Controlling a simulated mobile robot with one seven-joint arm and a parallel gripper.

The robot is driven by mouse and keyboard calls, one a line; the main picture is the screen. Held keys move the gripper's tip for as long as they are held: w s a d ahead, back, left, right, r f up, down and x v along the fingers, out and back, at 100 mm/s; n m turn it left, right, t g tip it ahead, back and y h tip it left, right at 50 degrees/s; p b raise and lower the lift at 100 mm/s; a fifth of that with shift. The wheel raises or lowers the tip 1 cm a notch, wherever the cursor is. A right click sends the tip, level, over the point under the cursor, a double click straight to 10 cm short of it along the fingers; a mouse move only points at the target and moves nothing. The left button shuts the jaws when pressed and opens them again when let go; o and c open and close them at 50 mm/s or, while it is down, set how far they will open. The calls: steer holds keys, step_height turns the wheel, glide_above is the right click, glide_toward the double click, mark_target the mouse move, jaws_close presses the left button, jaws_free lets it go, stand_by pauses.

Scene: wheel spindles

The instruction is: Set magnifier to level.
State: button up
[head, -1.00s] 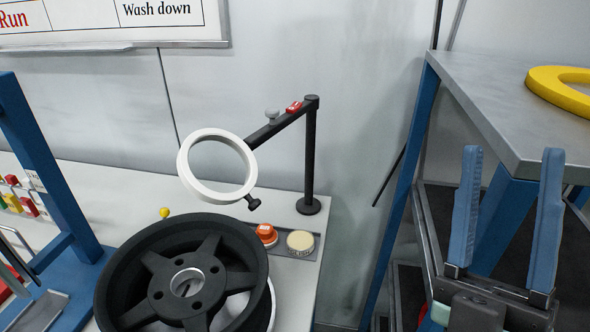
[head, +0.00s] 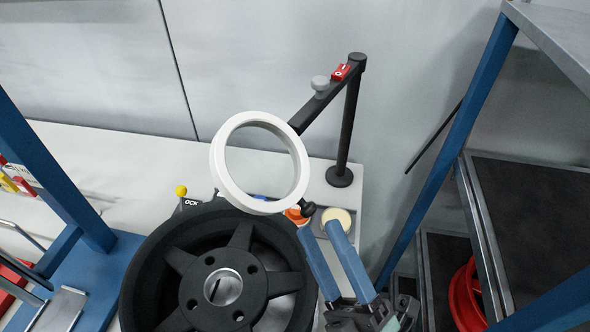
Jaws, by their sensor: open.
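The magnifier (head: 218,172) is a white ring on a black jointed arm (head: 318,103) with a black post at the back of the bench. Its ring is tilted, facing partly toward me, above the black wheel. A small black knob (head: 308,208) sticks out at the ring's lower right edge. A grey knob and a red switch sit on the arm. My gripper (head: 321,230) has two blue fingers, open and empty. The fingertips point up and left, just below the black knob. I cannot tell whether they touch it.
A black five-spoke wheel (head: 215,262) lies below the ring. An orange button (head: 296,215) and a cream button (head: 338,218) sit behind my fingers, partly hidden. A blue frame (head: 55,165) stands at left. Shelving (head: 530,210) with a red wheel (head: 466,297) stands at right.

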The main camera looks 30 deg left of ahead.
mark_target(306, 202)
steer(key=p+x, duration=0.1)
steer(key=x, duration=0.5)
steer(key=shift+a+r+p, duration=0.1)
steer(key=shift+r+p, duration=0.25)
steer(key=shift+p, duration=0.05)
steer(key=shift+w+a+r, duration=0.3)
steer(key=shift+w+a, duration=0.1)
steer(key=shift+a, duration=0.1)
steer(key=shift+c, duration=0.3)
jaws_close()
